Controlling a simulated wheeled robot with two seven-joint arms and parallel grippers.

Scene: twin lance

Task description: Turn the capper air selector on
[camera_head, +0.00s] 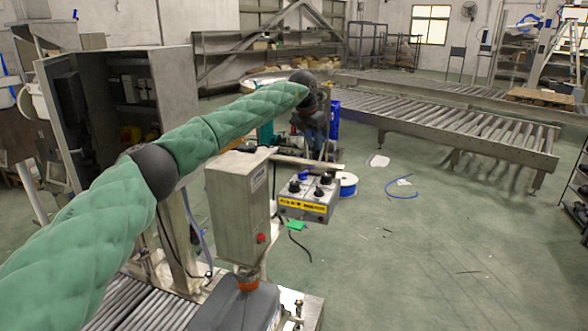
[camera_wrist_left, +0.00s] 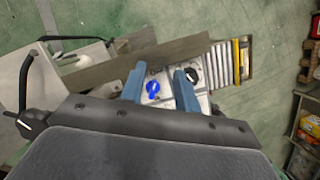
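A grey control box (camera_head: 308,197) with a yellow label strip carries a blue knob (camera_head: 303,175) and several black knobs. Which one is the capper air selector cannot be read. My left arm, in a green sleeve, reaches over from the left. My left gripper (camera_head: 318,150) hangs above and behind the box in the head view. In the left wrist view its two blue fingers (camera_wrist_left: 160,72) are spread apart, with the blue knob (camera_wrist_left: 153,88) showing between them and a black knob (camera_wrist_left: 192,75) by the right finger. Nothing is gripped. My right gripper is not in view.
A grey metal box (camera_head: 237,205) with a red button stands left of the control box. A dark canister (camera_head: 238,305) with an orange cap is in front. A roller conveyor (camera_head: 460,125) runs behind at right. The green floor at right is mostly clear.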

